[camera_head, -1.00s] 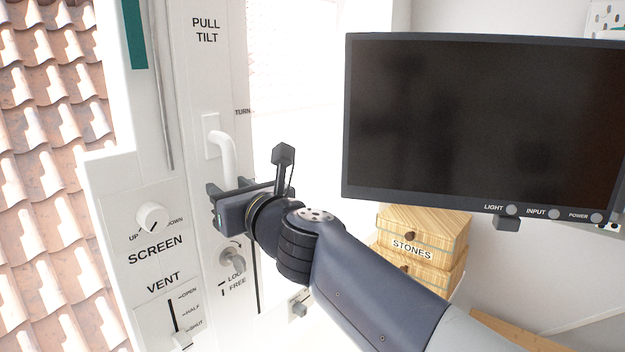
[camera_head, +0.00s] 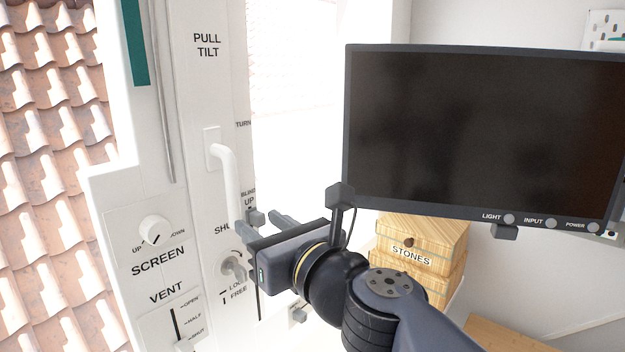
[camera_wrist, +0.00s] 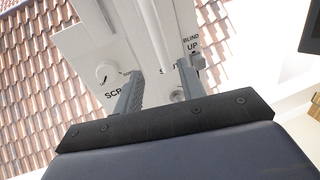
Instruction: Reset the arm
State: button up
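My gripper (camera_head: 262,226) is in front of the white window panel, beside the lower end of the white handle (camera_head: 229,175) and above the lock knob (camera_head: 234,266). In the wrist view its two fingers (camera_wrist: 158,88) stand apart with nothing between them, so it is open and empty. The handle hangs downward and also shows in the wrist view (camera_wrist: 150,30). Whether a finger touches the handle or the blind switch (camera_head: 254,216) cannot be told.
The dark monitor (camera_head: 480,130) stands to the right above my arm. Wooden boxes labelled STONES (camera_head: 425,240) stand behind my arm. The screen knob (camera_head: 155,229) and vent slider (camera_head: 184,345) are on the panel at left. Roof tiles (camera_head: 45,150) show outside.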

aim_at(239, 205)
jog(key=b+x, duration=0.2)
jog(key=x, duration=0.8)
jog(key=shift+w+a+f, duration=0.1)
jog(key=shift+w+a, duration=0.2)
jog(key=shift+w+d+f+n+b, duration=0.15)
jog(key=shift+w+d+n+b, duration=0.2)
jog(key=shift+b, duration=0.35)
jog(key=shift+d+r+n+b, duration=0.15)
jog(key=shift+r+n+b, duration=0.15)
jog(key=shift+n, duration=0.35)
jog(key=shift+d, duration=0.1)
